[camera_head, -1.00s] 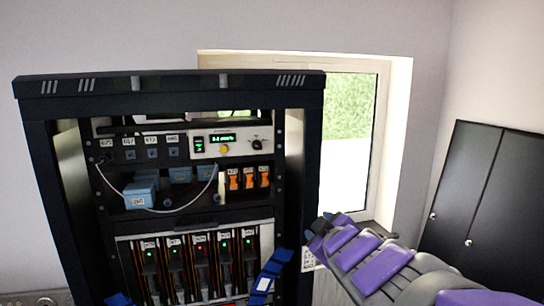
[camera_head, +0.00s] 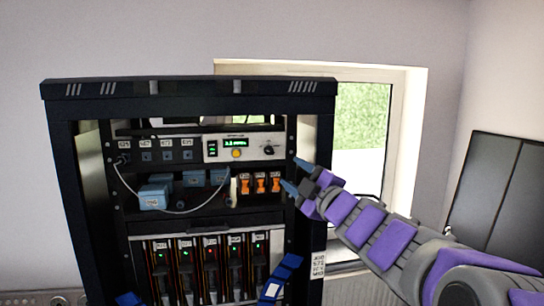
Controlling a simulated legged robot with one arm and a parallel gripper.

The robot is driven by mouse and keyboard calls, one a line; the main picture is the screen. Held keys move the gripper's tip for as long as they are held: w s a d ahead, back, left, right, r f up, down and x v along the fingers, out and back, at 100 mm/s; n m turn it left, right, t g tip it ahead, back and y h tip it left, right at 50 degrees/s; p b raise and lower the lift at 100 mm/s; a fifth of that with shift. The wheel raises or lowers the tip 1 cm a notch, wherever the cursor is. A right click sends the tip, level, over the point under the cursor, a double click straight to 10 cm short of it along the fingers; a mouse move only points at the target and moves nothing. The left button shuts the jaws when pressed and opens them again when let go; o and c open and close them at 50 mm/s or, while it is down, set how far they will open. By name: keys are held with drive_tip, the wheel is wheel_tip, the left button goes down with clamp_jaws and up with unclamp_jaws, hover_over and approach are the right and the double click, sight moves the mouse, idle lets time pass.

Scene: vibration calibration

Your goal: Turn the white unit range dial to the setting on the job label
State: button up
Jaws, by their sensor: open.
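The white unit (camera_head: 222,157) sits in the upper part of a black rack. The dial's setting is too small to read. A white job label (camera_head: 318,265) with dark print hangs on the rack's right post; I cannot read it surely. My gripper (camera_head: 295,175) is open and empty, its blue fingertips just right of and below the dial, apart from it in the picture.
The black rack (camera_head: 190,88) holds blue sensors (camera_head: 155,196) with a loose white cable, orange clips (camera_head: 260,183) and several lit modules below. A window stands behind at right. A dark cabinet (camera_head: 495,195) is at far right.

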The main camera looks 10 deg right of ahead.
sight(273, 153)
drive_tip(key=x, duration=0.7)
drive_tip(key=d+p+x, duration=0.1)
drive_tip(key=x, duration=0.3)
drive_tip(key=shift+w, duration=0.2)
drive_tip(key=shift+w+a+r, duration=0.1)
drive_tip(key=shift+w+a, duration=0.1)
drive_tip(key=shift+a, duration=0.25)
drive_tip(key=shift+d, duration=0.25)
drive_tip(key=shift+c, duration=0.2)
drive_tip(key=shift+d, duration=0.25)
drive_tip(key=c, duration=0.3)
clamp_jaws()
